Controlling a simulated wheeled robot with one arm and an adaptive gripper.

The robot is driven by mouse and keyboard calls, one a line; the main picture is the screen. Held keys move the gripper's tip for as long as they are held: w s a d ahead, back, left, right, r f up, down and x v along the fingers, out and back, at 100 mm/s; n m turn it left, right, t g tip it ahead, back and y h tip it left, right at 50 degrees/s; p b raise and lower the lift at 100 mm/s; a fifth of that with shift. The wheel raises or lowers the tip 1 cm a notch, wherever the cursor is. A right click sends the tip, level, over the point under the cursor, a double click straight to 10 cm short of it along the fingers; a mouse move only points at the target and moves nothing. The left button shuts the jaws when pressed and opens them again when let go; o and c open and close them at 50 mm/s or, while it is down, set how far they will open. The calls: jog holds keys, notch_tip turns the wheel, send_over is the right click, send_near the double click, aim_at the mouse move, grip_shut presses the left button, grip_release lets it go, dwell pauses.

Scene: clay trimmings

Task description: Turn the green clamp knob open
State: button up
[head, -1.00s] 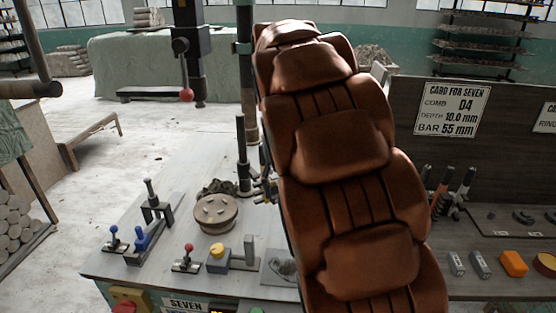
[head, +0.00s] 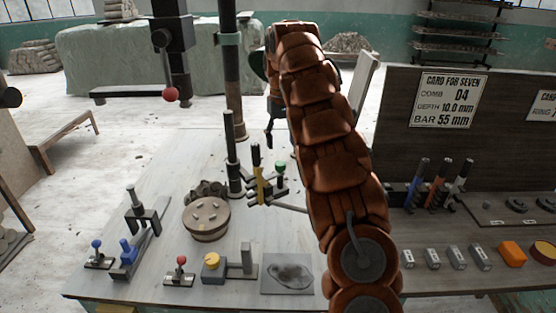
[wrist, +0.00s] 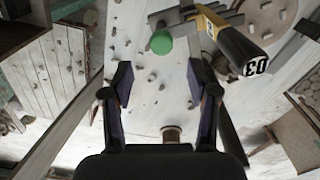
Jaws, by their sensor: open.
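The green clamp knob (head: 281,167) stands on a small dark fixture behind the round turntable, just right of a yellow tool with a black handle (head: 257,170). In the wrist view the green knob (wrist: 161,43) is a round cap at top centre, beyond the fingertips and apart from them. My gripper (wrist: 161,75) is open, with nothing between its two dark fingers. In the head view my gripper (head: 269,132) hangs above and slightly left of the knob, partly hidden by my own brown arm.
The yellow tool with its black grip marked 03 (wrist: 245,50) lies close right of the knob. A dark post (head: 231,150) rises left of it. The round turntable (head: 206,220), red-knob lever (head: 180,270) and yellow-knob block (head: 213,263) stand in front. Bare bench (head: 175,185) lies left.

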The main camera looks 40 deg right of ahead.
aim_at(280, 163)
jog(key=shift+f+b, duration=0.5)
jog(key=shift+f, duration=0.75)
jog(key=shift+w+f+p, duration=0.1)
jog(key=shift+f+p, duration=0.35)
jog(key=shift+f, duration=2.2)
jog(key=shift+a, duration=0.1)
grip_shut()
